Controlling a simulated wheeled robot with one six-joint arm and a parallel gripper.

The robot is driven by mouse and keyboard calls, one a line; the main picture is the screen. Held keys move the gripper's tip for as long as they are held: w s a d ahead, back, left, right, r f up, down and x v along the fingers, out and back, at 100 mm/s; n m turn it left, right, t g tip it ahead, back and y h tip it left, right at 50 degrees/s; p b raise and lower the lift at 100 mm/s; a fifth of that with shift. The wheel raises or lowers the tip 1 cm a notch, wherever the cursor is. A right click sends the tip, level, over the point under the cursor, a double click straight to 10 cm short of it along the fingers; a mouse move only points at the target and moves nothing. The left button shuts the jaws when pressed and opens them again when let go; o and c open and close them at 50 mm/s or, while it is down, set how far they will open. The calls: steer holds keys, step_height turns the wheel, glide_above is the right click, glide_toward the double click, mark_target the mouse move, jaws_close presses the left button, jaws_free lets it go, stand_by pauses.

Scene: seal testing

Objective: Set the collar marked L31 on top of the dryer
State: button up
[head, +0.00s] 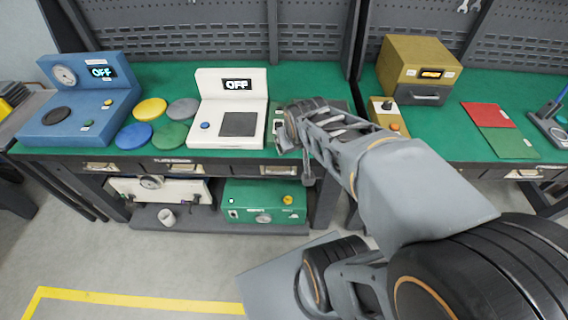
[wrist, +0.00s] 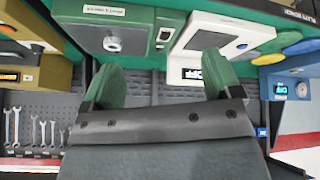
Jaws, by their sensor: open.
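No marking L31 is readable in either view, and I cannot tell which thing is the collar. I cannot tell for sure which machine is the dryer. A green box (wrist: 135,16) with a small label and a pale round part (wrist: 112,43) shows in the wrist view; my arm hides most of that spot in the head view. A mustard box (head: 412,68) with a lit display stands on the right bench. My gripper (wrist: 161,84) is open and empty, its green-padded fingers apart. In the head view it is above the bench, right of the white machine (head: 227,132).
A blue gauge machine (head: 65,125) stands at far left, beside several coloured discs, including a yellow one (head: 150,108). Red (head: 489,114) and green (head: 510,143) mats lie at right.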

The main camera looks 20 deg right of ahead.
steer(key=s+a+n+g+y, duration=0.1)
steer(key=s+a+g, duration=0.1)
steer(key=s+a, duration=0.4)
steer(key=shift+a+r+y, duration=0.25)
steer(key=shift+r+y, duration=0.15)
